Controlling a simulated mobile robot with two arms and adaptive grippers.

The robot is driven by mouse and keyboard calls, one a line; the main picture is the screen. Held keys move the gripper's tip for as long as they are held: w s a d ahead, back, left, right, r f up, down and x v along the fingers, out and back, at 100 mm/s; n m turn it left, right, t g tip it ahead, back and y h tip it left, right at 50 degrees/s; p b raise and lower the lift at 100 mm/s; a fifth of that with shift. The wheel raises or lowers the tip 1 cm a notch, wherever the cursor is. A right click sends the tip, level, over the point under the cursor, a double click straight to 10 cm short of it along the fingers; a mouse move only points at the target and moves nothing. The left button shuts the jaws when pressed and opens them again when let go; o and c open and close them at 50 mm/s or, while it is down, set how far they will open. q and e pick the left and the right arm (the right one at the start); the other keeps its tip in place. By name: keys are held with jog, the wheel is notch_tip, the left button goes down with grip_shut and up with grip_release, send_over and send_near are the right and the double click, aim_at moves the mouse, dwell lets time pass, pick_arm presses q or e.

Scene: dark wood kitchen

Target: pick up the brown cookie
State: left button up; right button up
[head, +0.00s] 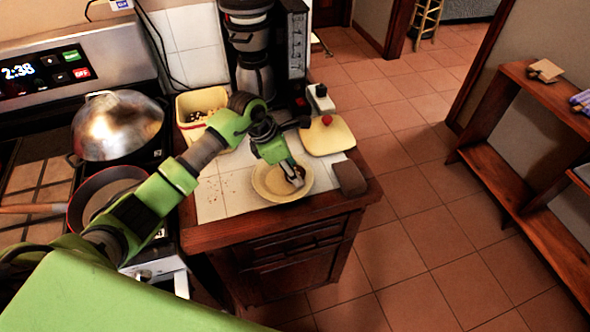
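My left gripper (294,173) points down into a shallow cream bowl (264,191) near the front of the white tiled counter. A small dark brown thing, likely the brown cookie (299,172), shows at the fingertips inside the bowl. The fingers partly cover it, and I cannot tell whether they are closed on it or only beside it. My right gripper is not in view.
A brown block (350,178) lies right of the bowl at the counter edge. Behind are a cream board (328,137) with a red round thing, a yellow container (192,103) and a coffee maker (252,50). The stove with a metal pot (118,126) stands left.

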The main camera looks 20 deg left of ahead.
pick_arm(q)
jog(key=shift+f, duration=0.15)
jog(key=c, duration=0.5)
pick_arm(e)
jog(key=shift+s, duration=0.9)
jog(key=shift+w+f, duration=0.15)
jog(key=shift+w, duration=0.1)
